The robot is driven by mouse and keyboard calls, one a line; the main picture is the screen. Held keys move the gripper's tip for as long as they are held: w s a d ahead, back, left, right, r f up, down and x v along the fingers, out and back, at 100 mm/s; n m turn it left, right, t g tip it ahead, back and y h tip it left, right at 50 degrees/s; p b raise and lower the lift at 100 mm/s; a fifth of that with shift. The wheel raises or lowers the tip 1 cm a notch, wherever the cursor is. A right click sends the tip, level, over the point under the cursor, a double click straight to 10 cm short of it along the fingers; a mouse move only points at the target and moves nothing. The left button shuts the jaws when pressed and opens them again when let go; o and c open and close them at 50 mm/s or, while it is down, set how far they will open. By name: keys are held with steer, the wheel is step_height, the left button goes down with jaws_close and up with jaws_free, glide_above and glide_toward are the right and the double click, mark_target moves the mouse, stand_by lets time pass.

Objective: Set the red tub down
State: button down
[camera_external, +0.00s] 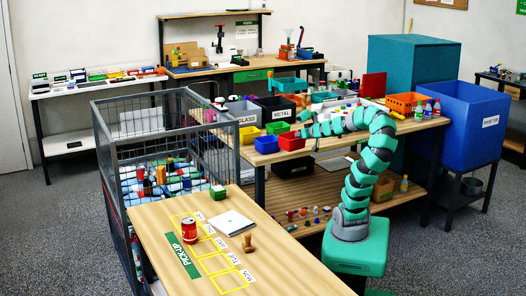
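My arm reaches left over the bench, and my gripper (300,133) is right at the red tub's upper right rim. The gripper is small here, and I cannot tell whether its fingers are closed on the rim. I also cannot tell whether the tub rests on the bench or is held just above it.
Bins marked GLASS (243,112) and METAL (279,107) stand behind these. A near table (290,268) has yellow outlined spaces, a red can (189,230) and a green PICKUP strip (182,256). A wire cage (160,150) stands left.

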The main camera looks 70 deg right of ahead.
steer(key=w+a+n+t+y+p, duration=0.2)
steer(key=w+a+n+y+p, duration=0.4)
steer(key=w+a, duration=1.6)
steer(key=w+a+f+n+y+p, duration=0.15)
steer(key=a+n+y+p, duration=0.4)
steer(key=a, duration=2.95)
steer(key=shift+g+y, duration=0.4)
steer(key=shift+y, duration=0.55)
steer(key=w+a+b, duration=0.1)
steer(key=w+a, duration=0.1)
steer(key=w, duration=0.2)
steer(key=w+a+f+b, duration=0.1)
steer(key=w+a, duration=0.1)
steer(key=w, duration=0.3)
steer(key=w+a+f+b, duration=0.1)
steer(key=w+a, duration=0.1)
steer(key=w, duration=0.3)
steer(key=shift+a+b, duration=0.1)
steer(key=shift+b, duration=0.3)
steer(key=shift+f+b, duration=0.6)
steer(key=shift+f, duration=1.15)
steer(key=shift+f, duration=0.15)
steer(key=c, duration=1.7)
jaws_free()
